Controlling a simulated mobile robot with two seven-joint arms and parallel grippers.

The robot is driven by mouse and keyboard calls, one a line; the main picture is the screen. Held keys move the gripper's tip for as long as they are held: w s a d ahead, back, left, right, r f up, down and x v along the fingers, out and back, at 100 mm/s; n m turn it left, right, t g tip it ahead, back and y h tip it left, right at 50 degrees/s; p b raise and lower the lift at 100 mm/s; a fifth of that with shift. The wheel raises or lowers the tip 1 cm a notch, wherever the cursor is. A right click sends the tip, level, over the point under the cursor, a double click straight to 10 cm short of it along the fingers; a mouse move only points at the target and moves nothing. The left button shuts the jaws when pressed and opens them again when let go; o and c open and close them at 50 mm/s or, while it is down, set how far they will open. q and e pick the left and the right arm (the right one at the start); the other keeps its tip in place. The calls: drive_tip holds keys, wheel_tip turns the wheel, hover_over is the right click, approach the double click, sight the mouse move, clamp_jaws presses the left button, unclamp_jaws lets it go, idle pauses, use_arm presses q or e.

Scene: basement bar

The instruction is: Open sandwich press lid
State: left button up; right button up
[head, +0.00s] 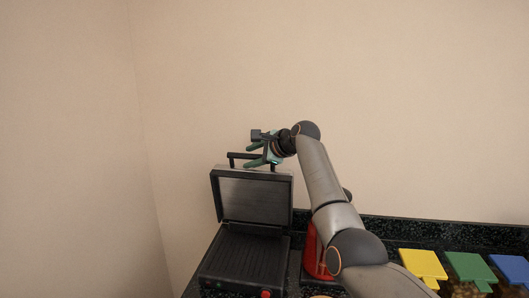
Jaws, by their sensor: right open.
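The sandwich press (246,262) stands on the dark counter, left of centre in the head view. Its lid (252,198) is raised nearly upright, showing the grey inner plate, and the ribbed lower plate is uncovered. A black handle (236,156) sticks up at the lid's top edge. My right gripper (254,154) is open at the top of the lid, by the right part of the handle. Its green fingers point left. I cannot tell whether they touch the handle. My left gripper is out of view.
A red object (315,256) stands right of the press, partly behind my right arm. Yellow (423,263), green (470,267) and blue (510,267) flat-topped items are at the lower right. Walls rise behind and at the left. The air above the counter is free.

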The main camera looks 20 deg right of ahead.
drive_tip(key=shift+s+d+r+b, duration=0.2)
drive_tip(key=shift+s+d+b, duration=0.15)
drive_tip(key=shift+s, duration=0.25)
drive_tip(key=b+v, duration=0.2)
drive_tip(key=v, duration=0.9)
drive_tip(key=shift+a+b, duration=0.15)
drive_tip(key=shift+b, duration=0.25)
